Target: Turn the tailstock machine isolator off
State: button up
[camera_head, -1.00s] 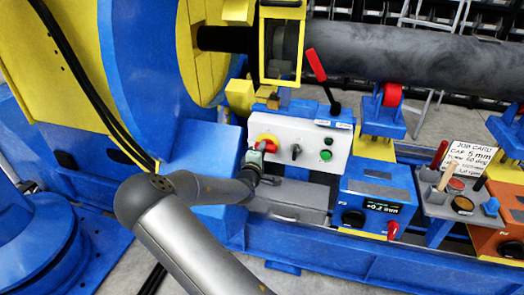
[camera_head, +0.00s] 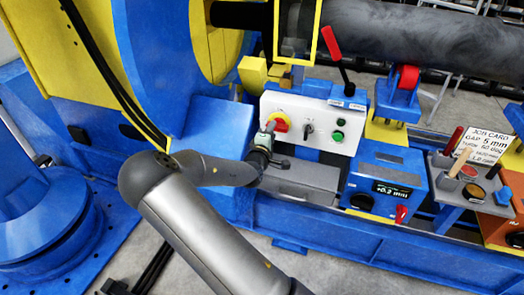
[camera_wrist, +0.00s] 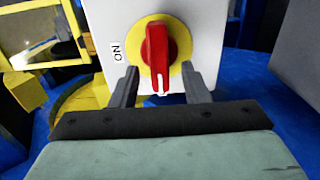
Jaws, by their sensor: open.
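The isolator has a red rotary handle (camera_wrist: 157,60) on a yellow round plate (camera_wrist: 177,48), on a white box face with an ON label (camera_wrist: 118,51) to its left. The handle stands upright in the wrist view, its white mark at the lower end. In the head view the isolator (camera_head: 281,125) is at the box's left end, partly hidden by my gripper. My gripper (camera_wrist: 160,78) is open, its fingers spread left and right of the handle's lower end with gaps on both sides. In the head view my gripper (camera_head: 269,131) is just in front of the isolator. Contact is not visible.
The white box (camera_head: 322,110) also carries a black switch (camera_head: 308,128) and a green button (camera_head: 338,136). A red-tipped lever (camera_head: 332,41) rises behind it. A grey box (camera_head: 303,175) lies below, and a blue display unit (camera_head: 387,176) stands to the right.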

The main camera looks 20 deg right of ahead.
jog(key=v, duration=1.5)
jog(key=shift+s, duration=0.2)
jog(key=s+a+f+m+g+y+p, duration=0.2)
jog(key=s+f+m+g+y+p, duration=0.2)
jog(key=f+m+g+y, duration=0.15)
jog(key=s+a+r+m+g+y+p, duration=0.2)
jog(key=s+a+r+g+y, duration=0.1)
jog(key=s+a+y, duration=0.15)
jog(key=s+a+r+m+g+y+p, duration=0.1)
jog(key=s+r+g+p, duration=0.3)
jog(key=s+r, duration=1.5)
jog(key=shift+r+m+g+y, duration=0.15)
jog(key=shift+m+g+y, duration=0.2)
jog(key=shift+m+y, duration=0.2)
jog(key=shift+a, duration=0.15)
